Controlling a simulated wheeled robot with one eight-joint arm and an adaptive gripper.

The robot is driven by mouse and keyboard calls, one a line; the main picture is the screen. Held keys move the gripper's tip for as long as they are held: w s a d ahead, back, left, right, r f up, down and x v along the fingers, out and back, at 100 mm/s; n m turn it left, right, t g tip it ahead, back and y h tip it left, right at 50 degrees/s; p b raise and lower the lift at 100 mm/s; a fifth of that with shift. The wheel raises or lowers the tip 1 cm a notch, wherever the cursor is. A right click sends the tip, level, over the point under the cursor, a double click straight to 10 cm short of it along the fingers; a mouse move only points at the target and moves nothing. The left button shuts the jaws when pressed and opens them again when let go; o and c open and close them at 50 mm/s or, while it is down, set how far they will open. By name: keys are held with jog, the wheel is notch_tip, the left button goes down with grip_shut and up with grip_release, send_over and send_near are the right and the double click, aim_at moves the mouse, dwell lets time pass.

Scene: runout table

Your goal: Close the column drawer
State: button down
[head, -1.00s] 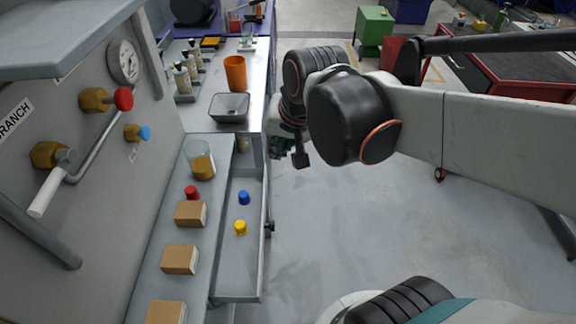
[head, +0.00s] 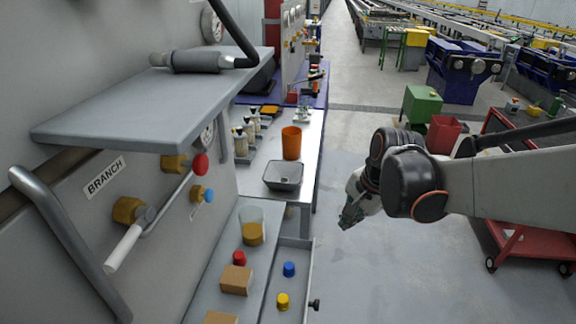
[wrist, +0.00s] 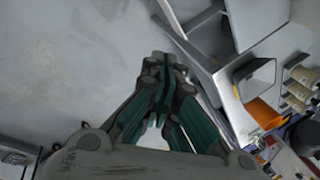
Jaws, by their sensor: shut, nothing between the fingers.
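The column drawer (head: 294,258) is a grey open tray pulled out from under the grey ledge at the lower left of the head view. Its dark knob (head: 315,304) is on the right-hand front face. A blue cap (head: 289,269) and a yellow cap (head: 283,301) are inside it. The drawer's near end is cut off by the picture edge. My gripper (head: 350,217) is up and to the right of the drawer, apart from it over open floor. In the wrist view my gripper (wrist: 165,65) has its fingers together and empty.
The ledge beside the drawer holds a beaker (head: 251,226), a red cap (head: 239,258) and cardboard boxes (head: 236,280). A bench behind carries a grey tray (head: 284,175) and an orange cup (head: 291,142). A red cart (head: 520,240) stands right. Grey floor between is clear.

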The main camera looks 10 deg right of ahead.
jog(key=w+d+f+m+g+y, duration=0.1)
jog(key=w+d+f+m, duration=0.15)
jog(key=f+m, duration=0.2)
jog(key=w+d+f+m+g, duration=0.1)
jog(key=w+f+m, duration=0.25)
jog(key=f, duration=0.25)
jog(key=w+a+f+b, duration=0.2)
jog(key=a+f, duration=0.4)
jog(key=f, duration=0.4)
jog(key=shift+f+m+g+b, duration=0.3)
jog(key=shift+f+m+b, duration=0.1)
jog(key=shift+b, duration=0.5)
jog(key=shift+d, duration=0.1)
send_near(283, 254)
jog(key=x, duration=0.5)
jog(key=shift+d+b, duration=0.1)
jog(key=shift+b, duration=0.3)
